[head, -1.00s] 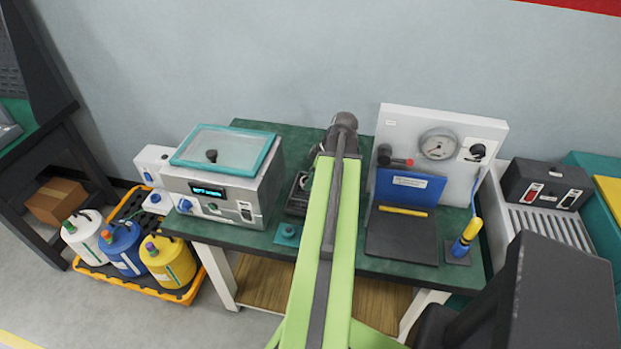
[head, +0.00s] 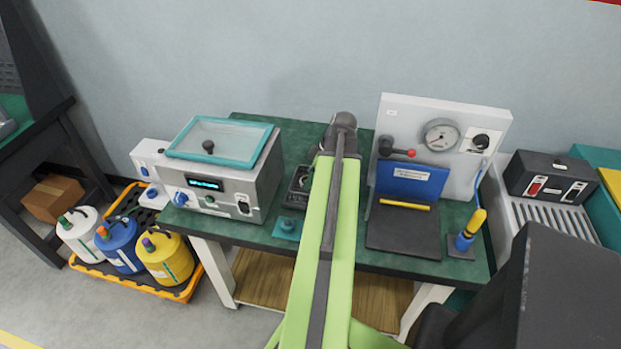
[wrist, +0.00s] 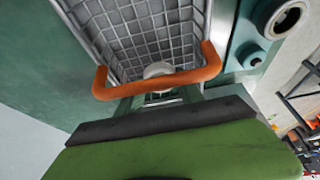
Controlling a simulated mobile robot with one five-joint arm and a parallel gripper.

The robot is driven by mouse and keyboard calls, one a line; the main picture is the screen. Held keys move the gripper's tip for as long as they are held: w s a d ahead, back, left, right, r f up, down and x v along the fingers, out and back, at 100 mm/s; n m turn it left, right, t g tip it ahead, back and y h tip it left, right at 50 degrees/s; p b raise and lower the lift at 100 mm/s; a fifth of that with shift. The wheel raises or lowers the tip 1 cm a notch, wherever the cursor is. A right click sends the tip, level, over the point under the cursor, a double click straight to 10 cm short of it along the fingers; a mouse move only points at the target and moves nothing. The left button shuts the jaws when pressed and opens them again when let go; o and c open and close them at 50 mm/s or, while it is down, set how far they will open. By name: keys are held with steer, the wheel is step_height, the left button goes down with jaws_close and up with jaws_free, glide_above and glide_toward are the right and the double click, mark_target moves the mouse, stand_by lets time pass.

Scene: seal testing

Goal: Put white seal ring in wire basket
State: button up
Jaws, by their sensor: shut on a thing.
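In the wrist view, the wire basket (wrist: 148,30) is a grey mesh container with an orange handle (wrist: 160,82) across its near end. A pale white round piece, the white seal ring (wrist: 158,70), shows just beyond the handle, at the tip of my gripper (wrist: 158,96). My gripper is shut on the ring, at the near end of the basket; the handle partly covers the tips. Whether the ring touches the mesh cannot be told. In the head view my arm hides the gripper, ring and basket.
The green bench (head: 300,127) carries a silver machine with a glass lid (head: 225,190) on the left and a gauge panel (head: 440,120) on the right. A blue plate (head: 410,183) on a black base stands before the panel. Several jugs (head: 123,245) fill a floor tray.

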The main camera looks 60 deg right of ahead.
steer(key=shift+f+b, duration=0.6)
stand_by(0.3)
steer(key=o, duration=1.5)
steer(key=shift+c, duration=0.2)
step_height(320, 180, up, 10)
steer(key=p, duration=1)
